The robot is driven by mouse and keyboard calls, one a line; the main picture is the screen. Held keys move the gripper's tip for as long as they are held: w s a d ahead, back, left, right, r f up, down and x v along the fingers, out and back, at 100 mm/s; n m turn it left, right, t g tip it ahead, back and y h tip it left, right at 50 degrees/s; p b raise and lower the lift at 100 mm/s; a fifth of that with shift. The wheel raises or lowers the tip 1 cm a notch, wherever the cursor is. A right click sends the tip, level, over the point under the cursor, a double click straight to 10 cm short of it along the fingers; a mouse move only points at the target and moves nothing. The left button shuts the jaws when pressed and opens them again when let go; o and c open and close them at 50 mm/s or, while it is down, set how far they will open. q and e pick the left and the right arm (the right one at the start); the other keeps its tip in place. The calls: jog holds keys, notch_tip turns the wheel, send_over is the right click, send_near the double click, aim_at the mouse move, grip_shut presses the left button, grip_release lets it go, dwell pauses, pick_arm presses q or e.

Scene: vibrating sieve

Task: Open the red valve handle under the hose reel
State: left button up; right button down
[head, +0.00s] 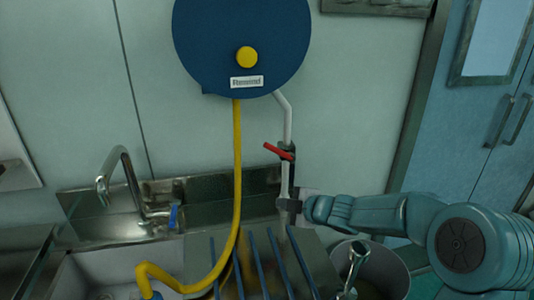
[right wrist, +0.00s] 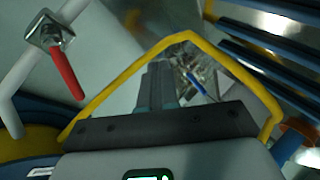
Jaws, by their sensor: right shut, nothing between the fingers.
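The red valve handle (head: 277,151) sits on a dark valve body on the pale pipe (head: 287,122) below the hose reel (head: 215,50). It lies slanted, its left end higher. In the right wrist view the red handle (right wrist: 66,75) reaches down and right from its metal valve body (right wrist: 48,36), at the upper left. My right gripper (head: 286,204) is below the handle, in front of the lower pipe in the head view, and apart from the handle. Its fingers (right wrist: 157,78) are shut and empty, to the right of the handle in the wrist view. My left gripper is not in view.
A yellow hose (head: 237,160) hangs from the reel left of the pipe and also arches around my fingers in the wrist view (right wrist: 110,88). A sink (head: 85,270) with a faucet (head: 130,185) is at left. A round bin (head: 395,280) stands below my right arm.

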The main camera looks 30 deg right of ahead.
aim_at(278, 151)
jog(key=f+g+h+b, duration=0.1)
jog(key=f, duration=0.2)
jog(key=f+n+g+h+b, duration=0.1)
jog(key=f, duration=0.2)
jog(key=a+f+g+h+b, duration=0.1)
jog(key=f+h, duration=0.1)
jog(key=f, duration=0.1)
jog(key=shift+w+f+n+g, duration=0.1)
jog(key=shift+w+n+g, duration=0.05)
jog(key=shift+n+g, duration=0.2)
jog(key=h, duration=0.1)
jog(key=w+f+n+h+b, duration=0.1)
jog(key=w+h+b, duration=0.1)
jog(key=h, duration=0.1)
jog(key=shift+d+f, duration=0.2)
jog(key=shift+d, duration=0.1)
jog(key=r+h, duration=0.1)
jog(key=w+a+t+h+b, duration=0.1)
jog(key=shift+w+r+n+t+h, duration=0.2)
jog(key=shift+r+n+t+h, duration=0.1)
jog(key=shift+r+n, duration=0.1)
jog(key=a+r+t+h+b, duration=0.3)
jog(key=a+r+t+h, duration=0.35)
jog(key=a+r, duration=0.45)
jog(key=s+d+r+p+x, duration=0.1)
jog(key=p+x, duration=0.3)
jog(key=x, duration=1)
jog(key=shift+s+d+r+p, duration=0.25)
jog(key=shift+s+r+p, duration=0.15)
jog(key=shift+s, duration=0.35)
